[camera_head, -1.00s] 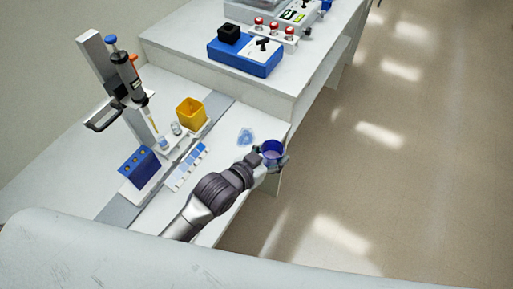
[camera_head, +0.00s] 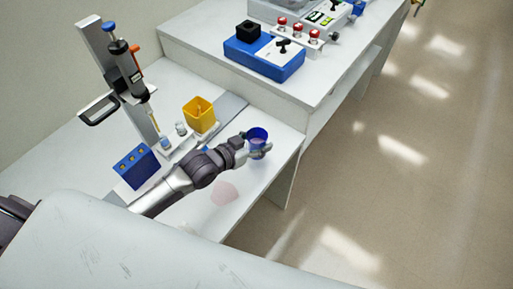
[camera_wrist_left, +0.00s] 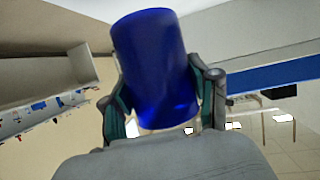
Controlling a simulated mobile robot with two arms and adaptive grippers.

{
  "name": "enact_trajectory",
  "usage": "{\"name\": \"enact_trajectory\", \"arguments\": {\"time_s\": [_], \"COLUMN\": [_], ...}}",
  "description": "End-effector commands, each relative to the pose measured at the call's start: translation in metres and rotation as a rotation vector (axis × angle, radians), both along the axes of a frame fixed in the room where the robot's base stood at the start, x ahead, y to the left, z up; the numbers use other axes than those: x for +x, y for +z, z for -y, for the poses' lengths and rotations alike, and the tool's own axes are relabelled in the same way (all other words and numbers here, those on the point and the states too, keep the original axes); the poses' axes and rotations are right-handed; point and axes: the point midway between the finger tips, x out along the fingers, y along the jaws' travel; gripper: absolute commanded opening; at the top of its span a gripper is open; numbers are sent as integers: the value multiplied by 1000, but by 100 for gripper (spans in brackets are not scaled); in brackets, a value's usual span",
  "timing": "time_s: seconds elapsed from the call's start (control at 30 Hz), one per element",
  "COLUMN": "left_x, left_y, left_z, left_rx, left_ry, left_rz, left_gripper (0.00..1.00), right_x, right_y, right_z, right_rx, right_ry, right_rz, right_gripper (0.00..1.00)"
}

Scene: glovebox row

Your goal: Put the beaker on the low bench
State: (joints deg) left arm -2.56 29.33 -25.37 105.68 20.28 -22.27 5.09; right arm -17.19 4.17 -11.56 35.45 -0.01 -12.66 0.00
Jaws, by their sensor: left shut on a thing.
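The beaker, a deep blue cup (camera_head: 257,137), is held in my left gripper (camera_head: 259,149). In the left wrist view the beaker (camera_wrist_left: 156,65) stands between the two fingers (camera_wrist_left: 161,110), which press on its sides. In the head view its open top faces up and it looks close to upright. It is over the right part of the low bench (camera_head: 277,162), inside the edge. I cannot tell whether its base touches the bench top. My right gripper is not in view.
A pipette stand (camera_head: 122,90), a yellow box (camera_head: 200,114) and a blue rack (camera_head: 136,166) stand on the low bench to the left. A flat pinkish round patch (camera_head: 224,193) lies in front. The higher bench (camera_head: 200,37) behind carries a blue device (camera_head: 264,57).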

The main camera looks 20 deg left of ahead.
Motion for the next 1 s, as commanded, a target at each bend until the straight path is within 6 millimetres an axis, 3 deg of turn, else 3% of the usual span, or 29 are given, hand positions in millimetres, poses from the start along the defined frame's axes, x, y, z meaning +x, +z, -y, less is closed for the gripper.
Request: {"name": "enact_trajectory", "arguments": {"time_s": [0.13,0.4,0.8,0.83,0.93,1.0], "left_x": [1,1,1,1,1,1], "left_y": [-9,-41,-46,-45,-45,-45], "left_z": [-3,-3,-3,-3,-3,-3], "left_rx": [-2,-1,-2,-1,-1,-1], "left_ry": [0,-1,-1,-1,-1,-1], "left_rz": [-2,-1,0,-1,-1,-1], "left_gripper": [23,23,23,65,82,85], "right_x": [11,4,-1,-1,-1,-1], "right_y": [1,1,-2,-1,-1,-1], "right_z": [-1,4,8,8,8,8], "right_rx": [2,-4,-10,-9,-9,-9], "right_ry": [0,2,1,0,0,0], "right_rz": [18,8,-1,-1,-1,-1], "right_gripper": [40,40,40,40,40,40]}}
